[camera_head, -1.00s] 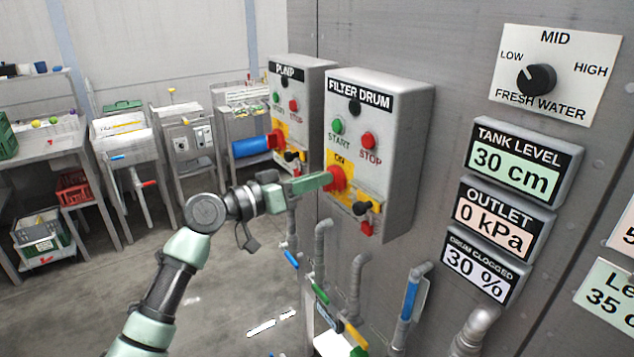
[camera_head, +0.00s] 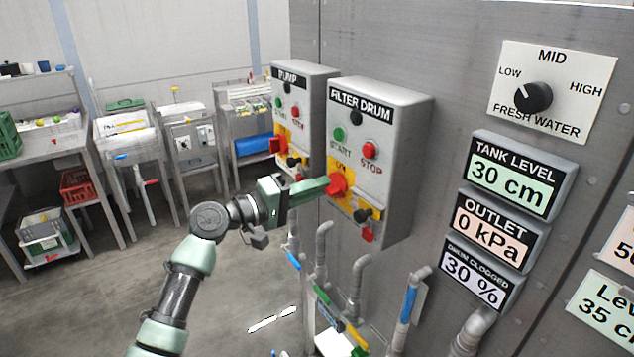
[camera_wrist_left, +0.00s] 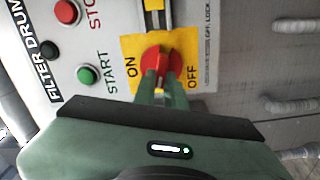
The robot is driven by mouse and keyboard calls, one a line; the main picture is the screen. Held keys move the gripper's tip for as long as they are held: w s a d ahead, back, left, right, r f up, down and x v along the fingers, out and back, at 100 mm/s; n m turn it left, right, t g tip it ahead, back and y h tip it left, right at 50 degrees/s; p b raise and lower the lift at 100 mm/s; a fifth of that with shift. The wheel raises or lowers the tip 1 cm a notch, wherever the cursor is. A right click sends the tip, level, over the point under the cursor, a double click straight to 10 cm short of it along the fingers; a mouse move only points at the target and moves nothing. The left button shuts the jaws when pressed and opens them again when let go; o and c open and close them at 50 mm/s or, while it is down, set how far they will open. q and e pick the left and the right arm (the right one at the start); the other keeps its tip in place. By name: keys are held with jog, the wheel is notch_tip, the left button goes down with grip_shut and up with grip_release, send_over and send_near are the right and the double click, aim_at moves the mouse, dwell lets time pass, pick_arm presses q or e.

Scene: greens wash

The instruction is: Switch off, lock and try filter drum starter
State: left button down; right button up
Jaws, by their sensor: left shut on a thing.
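The filter drum starter (camera_head: 408,150) is a grey wall box with a green START button (camera_head: 338,134), a red STOP button (camera_head: 369,150) and a red rotary switch handle (camera_head: 338,183) on a yellow plate. My left gripper (camera_head: 327,185) is shut on the red handle. In the left wrist view its green fingers (camera_wrist_left: 158,95) reach the red handle (camera_wrist_left: 161,66), between the ON and OFF marks on the yellow plate (camera_wrist_left: 130,48). A black and yellow part (camera_head: 366,212) with a red piece (camera_head: 367,235) hangs below the switch. My right gripper is not in view.
The pump starter (camera_head: 312,85) stands just left of the filter drum box. Pipes with coloured valve handles (camera_head: 408,304) run below. Display panels (camera_head: 519,174) and the fresh water knob (camera_head: 533,97) are on the wall at right. Open floor lies at left before the tables.

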pick_arm(q)
jog(key=shift+n+p, duration=0.7)
jog(key=shift+n, duration=0.9)
jog(key=shift+f, duration=0.15)
jog(key=c, duration=1.5)
grip_release()
jog(key=shift+a, duration=0.1)
jog(key=b+v, duration=0.3)
jog(key=v, duration=0.4)
jog(key=shift+s+a, duration=0.2)
jog(key=shift+a, duration=0.15)
